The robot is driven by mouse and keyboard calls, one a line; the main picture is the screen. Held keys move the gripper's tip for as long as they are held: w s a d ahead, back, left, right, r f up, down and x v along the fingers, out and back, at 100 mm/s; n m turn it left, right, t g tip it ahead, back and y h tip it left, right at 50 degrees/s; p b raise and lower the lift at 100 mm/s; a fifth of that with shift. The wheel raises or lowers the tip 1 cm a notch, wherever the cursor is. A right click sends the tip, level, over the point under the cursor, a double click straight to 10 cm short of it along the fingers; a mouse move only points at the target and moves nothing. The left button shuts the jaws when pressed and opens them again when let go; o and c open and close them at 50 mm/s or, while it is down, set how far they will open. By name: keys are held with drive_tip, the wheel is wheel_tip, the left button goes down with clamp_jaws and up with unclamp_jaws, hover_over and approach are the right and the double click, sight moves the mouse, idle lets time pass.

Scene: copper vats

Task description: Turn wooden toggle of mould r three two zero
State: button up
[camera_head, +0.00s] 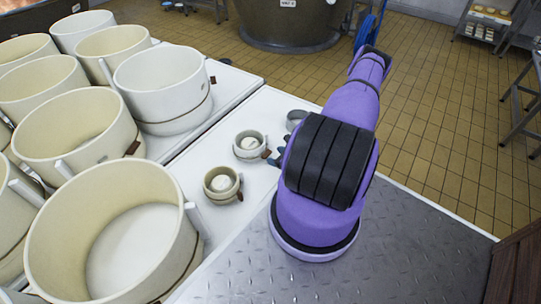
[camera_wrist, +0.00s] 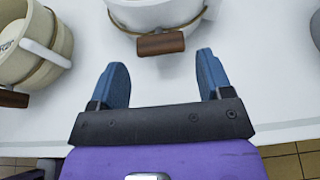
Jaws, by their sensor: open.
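In the wrist view, a brown wooden toggle (camera_wrist: 161,44) sits on the cord around a pale round mould (camera_wrist: 160,14). My gripper (camera_wrist: 161,78) is open, its two blue fingers apart and empty. The toggle lies ahead of the gap between the fingertips, not between them. In the head view, small moulds stand on the white table beside my arm: an olive-rimmed one (camera_head: 222,184) and a grey-rimmed one (camera_head: 249,146). My gripper (camera_head: 276,155) is mostly hidden behind my purple arm there. No mould number is readable in either view.
Several large cream moulds (camera_head: 112,245) crowd the left of the white table (camera_head: 236,221). Another mould with a toggle (camera_wrist: 35,45) stands left in the wrist view. A third small grey mould (camera_head: 296,119) is partly behind my arm. Tiled floor (camera_head: 440,130) lies right.

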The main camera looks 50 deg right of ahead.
drive_tip(key=v, duration=0.6)
drive_tip(key=shift+s+r, duration=0.15)
drive_tip(key=shift+s, duration=0.05)
